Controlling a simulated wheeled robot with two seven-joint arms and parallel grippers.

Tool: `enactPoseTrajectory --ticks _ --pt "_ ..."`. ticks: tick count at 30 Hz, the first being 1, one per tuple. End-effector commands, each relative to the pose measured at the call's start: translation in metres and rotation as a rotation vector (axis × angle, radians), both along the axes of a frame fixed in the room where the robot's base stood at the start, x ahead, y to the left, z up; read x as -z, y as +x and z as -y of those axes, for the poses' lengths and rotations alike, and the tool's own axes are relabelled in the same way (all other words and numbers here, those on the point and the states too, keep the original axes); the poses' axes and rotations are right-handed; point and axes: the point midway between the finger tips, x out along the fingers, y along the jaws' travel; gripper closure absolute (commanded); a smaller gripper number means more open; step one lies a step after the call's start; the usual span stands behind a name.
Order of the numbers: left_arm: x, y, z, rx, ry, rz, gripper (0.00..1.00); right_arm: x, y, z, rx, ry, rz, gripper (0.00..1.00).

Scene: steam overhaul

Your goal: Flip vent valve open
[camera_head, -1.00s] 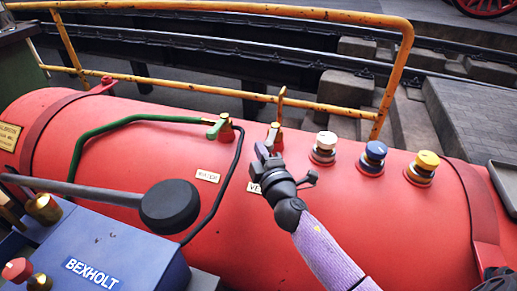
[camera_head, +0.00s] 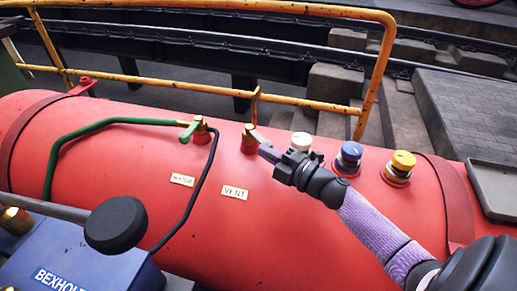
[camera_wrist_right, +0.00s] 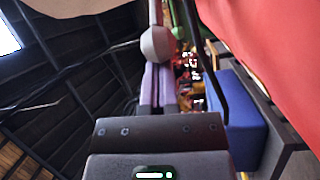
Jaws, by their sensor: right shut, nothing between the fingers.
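The vent valve (camera_head: 248,146) stands on top of the red boiler, behind the VENT label (camera_head: 235,193). It has a brass top and red base, and a short pale lever appears to point right from it. My right gripper (camera_head: 267,153) is shut and empty, its purple-grey fingertips close to the right side of the valve. I cannot tell whether they touch the lever. In the right wrist view the shut fingers (camera_wrist_right: 157,85) point at a pale rounded knob (camera_wrist_right: 157,43) on a stem. My left gripper is out of view.
The water valve (camera_head: 201,133) with its green lever stands left of the vent valve. White (camera_head: 301,142), blue (camera_head: 349,156) and yellow (camera_head: 401,164) knobs stand to the right, the white one close behind my gripper. A yellow railing (camera_head: 230,92) runs behind.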

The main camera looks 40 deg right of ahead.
Motion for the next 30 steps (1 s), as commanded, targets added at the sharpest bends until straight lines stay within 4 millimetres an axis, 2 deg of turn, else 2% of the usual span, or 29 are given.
enactPoseTrajectory --ticks 7,13,30 --pt "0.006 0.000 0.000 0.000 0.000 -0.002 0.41 0.003 -0.004 0.020 0.008 -0.002 -0.003 1.00" --pt "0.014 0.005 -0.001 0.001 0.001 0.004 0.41 0.003 -0.002 0.034 -0.119 -0.005 -0.003 1.00" --pt "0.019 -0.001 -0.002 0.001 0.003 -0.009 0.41 0.001 0.000 0.047 -0.128 -0.002 -0.001 1.00"
